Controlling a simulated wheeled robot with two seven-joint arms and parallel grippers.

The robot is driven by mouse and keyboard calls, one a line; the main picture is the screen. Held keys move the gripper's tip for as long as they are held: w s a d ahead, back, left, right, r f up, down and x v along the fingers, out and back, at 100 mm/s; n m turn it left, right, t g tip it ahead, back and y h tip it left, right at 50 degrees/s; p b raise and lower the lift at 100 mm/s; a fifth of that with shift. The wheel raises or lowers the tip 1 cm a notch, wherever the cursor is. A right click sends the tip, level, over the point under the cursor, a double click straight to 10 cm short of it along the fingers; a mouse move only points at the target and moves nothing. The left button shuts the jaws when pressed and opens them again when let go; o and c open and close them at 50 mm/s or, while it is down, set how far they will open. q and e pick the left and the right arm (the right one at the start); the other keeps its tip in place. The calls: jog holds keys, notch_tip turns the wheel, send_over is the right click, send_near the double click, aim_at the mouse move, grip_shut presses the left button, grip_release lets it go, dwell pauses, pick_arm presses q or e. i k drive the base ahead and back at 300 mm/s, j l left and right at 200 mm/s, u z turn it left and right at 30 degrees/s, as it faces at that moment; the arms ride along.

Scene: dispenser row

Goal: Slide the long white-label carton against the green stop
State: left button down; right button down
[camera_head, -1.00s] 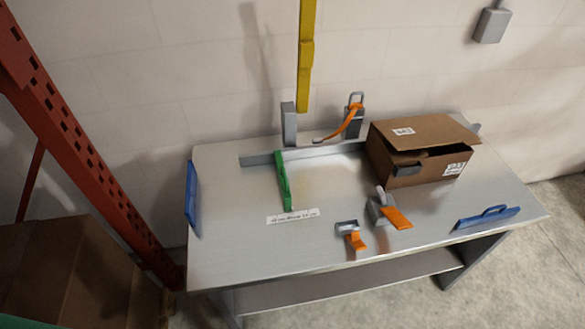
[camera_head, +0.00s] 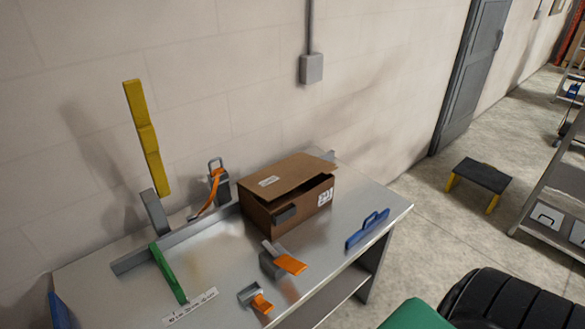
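A brown carton (camera_head: 268,215) with white labels sits on the grey metal table against the back rail, its top flap partly raised. The green stop (camera_head: 168,273) is a bar lying across the table to the left of the carton. A clear stretch of table separates the two. Neither of my grippers shows in the head view.
Orange-handled clamps stand at the table's front (camera_head: 288,262) and behind the rail (camera_head: 212,188). A yellow upright (camera_head: 147,138) rises at the back left. A blue handle (camera_head: 367,229) is at the right end. A step stool (camera_head: 479,180) stands on the floor.

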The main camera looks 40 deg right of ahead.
aim_at(274, 218)
jog(key=l+u, duration=0.35)
jog(key=l, duration=0.65)
jog(key=l+u, duration=0.4)
jog(key=l, duration=0.55)
